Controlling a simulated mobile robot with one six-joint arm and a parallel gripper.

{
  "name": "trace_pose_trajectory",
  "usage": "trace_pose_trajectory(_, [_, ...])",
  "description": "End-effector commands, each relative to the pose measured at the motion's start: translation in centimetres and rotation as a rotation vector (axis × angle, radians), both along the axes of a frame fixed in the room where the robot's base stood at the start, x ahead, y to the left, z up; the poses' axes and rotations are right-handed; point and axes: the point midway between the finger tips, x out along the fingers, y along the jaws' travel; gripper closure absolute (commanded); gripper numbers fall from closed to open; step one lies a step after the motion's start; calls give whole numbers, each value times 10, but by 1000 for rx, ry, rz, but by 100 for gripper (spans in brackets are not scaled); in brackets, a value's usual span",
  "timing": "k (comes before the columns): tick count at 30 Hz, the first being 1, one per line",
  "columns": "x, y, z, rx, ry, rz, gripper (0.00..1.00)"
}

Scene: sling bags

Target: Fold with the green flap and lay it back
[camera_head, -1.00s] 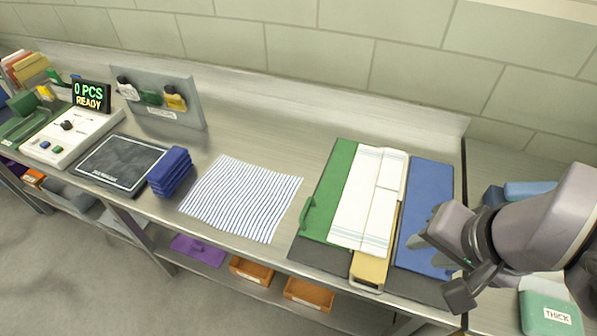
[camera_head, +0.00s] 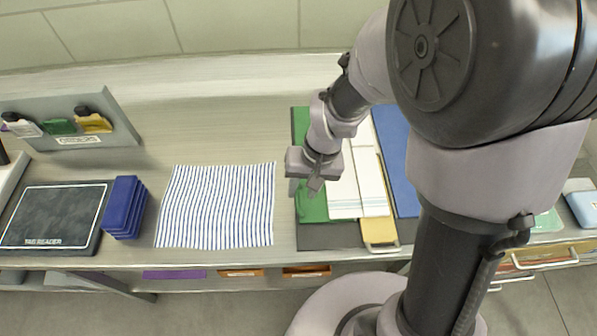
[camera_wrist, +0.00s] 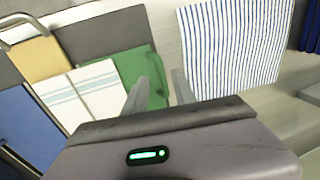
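The green flap (camera_head: 311,207) lies flat on the left of the dark folding board (camera_head: 330,236). Its green handle (camera_wrist: 160,72) stands at the flap's outer edge in the wrist view. A white towel with thin stripes (camera_head: 343,202) lies over the middle of the board, folded into a narrow strip. The yellow flap (camera_head: 377,230) shows partly beside the towel, and the blue flap (camera_head: 393,150) lies flat at right. My gripper (camera_head: 303,189) is above the green flap's left edge. In the wrist view my gripper (camera_wrist: 160,88) has its fingers apart, with the handle just beyond them and nothing held.
A blue-striped cloth (camera_head: 217,205) lies flat left of the board. A stack of blue folded items (camera_head: 124,207) and a dark reader pad (camera_head: 52,218) stand farther left. A rack with coloured tags (camera_head: 75,122) is at the back. The counter behind the striped cloth is clear.

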Motion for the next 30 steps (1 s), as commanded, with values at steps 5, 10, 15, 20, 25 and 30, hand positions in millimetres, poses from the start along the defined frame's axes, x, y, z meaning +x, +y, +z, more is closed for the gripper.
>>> trace_pose_trajectory(5, [0, 4, -21, 0, 0, 0, 68])
trace_pose_trajectory(10, [1, 5, -23, 0, -1, 0, 68])
trace_pose_trajectory(15, [1, 5, -22, 0, -1, 0, 73])
trace_pose_trajectory(20, [1, 5, -22, 0, -1, 0, 100])
trace_pose_trajectory(25, [1, 5, -22, 0, -1, 0, 100])
trace_pose_trajectory(30, [1, 5, -22, 0, -1, 0, 100])
